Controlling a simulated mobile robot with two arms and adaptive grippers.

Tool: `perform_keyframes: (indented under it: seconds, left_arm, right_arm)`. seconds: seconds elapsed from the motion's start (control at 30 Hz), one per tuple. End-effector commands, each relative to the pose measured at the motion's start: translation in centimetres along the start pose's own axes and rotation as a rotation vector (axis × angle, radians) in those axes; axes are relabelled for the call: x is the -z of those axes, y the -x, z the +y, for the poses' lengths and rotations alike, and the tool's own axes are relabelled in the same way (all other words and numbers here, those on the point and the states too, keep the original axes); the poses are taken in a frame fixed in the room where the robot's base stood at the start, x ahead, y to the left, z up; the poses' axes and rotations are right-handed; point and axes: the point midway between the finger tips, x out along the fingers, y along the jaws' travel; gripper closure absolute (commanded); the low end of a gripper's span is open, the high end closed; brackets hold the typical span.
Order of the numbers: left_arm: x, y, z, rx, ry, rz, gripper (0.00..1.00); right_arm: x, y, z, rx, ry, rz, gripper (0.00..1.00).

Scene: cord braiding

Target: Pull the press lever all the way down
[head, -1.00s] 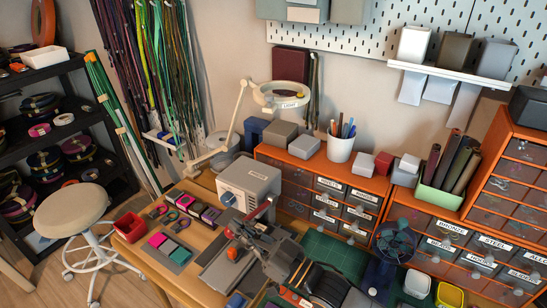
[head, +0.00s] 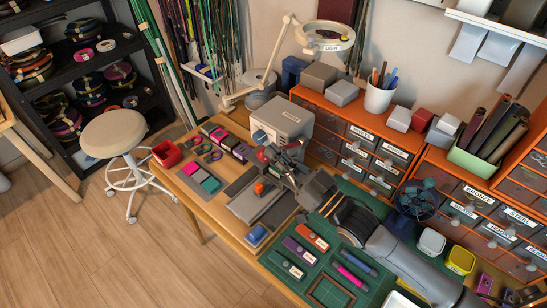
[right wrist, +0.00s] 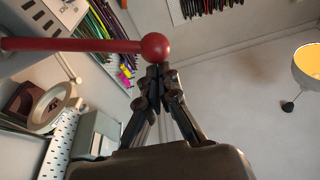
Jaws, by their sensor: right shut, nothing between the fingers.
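The press (head: 283,122) is a grey box-shaped machine on the wooden bench, in the middle of the head view. Its red lever (head: 291,146) sticks out at the front. In the right wrist view the lever (right wrist: 75,45) is a red bar coming in from the left, ending in a round red ball knob (right wrist: 155,47). My right gripper (right wrist: 155,72) is shut and empty, its fingertips just below the knob in that picture; I cannot tell whether they touch it. In the head view my right gripper (head: 273,162) is beside the lever and partly hides it. My left gripper is out of view.
A green cutting mat (head: 317,245) with several small tools lies in front of my right arm.

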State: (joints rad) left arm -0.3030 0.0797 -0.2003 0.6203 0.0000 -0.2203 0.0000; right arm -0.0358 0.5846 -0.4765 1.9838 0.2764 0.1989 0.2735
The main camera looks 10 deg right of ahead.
Motion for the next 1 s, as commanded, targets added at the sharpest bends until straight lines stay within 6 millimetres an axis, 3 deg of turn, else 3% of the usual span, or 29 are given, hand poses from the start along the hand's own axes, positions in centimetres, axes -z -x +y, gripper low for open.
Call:
perform_keyframes:
  seconds: [0.03, 0.2, 0.4, 1.0]
  left_arm:
    - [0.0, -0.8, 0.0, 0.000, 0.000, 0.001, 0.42]
    - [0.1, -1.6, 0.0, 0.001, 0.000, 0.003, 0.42]
    - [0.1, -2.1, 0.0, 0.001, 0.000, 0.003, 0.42]
    - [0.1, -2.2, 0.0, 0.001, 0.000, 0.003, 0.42]
  right_arm:
    - [-0.7, 1.5, -0.1, -0.001, -0.002, -0.013, 1.00]
    - [-0.1, 4.7, -0.3, -0.002, -0.003, -0.008, 1.00]
    - [0.7, 7.1, -0.4, -0.002, -0.003, -0.002, 1.00]
    - [1.2, 8.0, -0.5, -0.001, -0.001, 0.003, 1.00]
